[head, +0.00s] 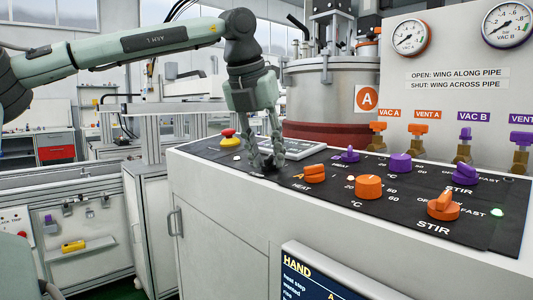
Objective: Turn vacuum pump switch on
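My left gripper (265,157) points down at the left part of the black control panel (225,151), between the red emergency button and the orange heat knob. Its two fingers stand apart, with a dark knob-like part (265,166) low between them. The fingers largely hide this part, so I cannot read its label or tell its setting. I cannot tell whether the fingers press on it. No vacuum pump label is readable. My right gripper is not in view.
A red mushroom button (229,138) is left of the gripper. Close on the right are an orange heat knob (315,173), a purple knob (347,155) and an orange dial (368,187). A display (307,148) lies behind. Valves and gauges line the back wall.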

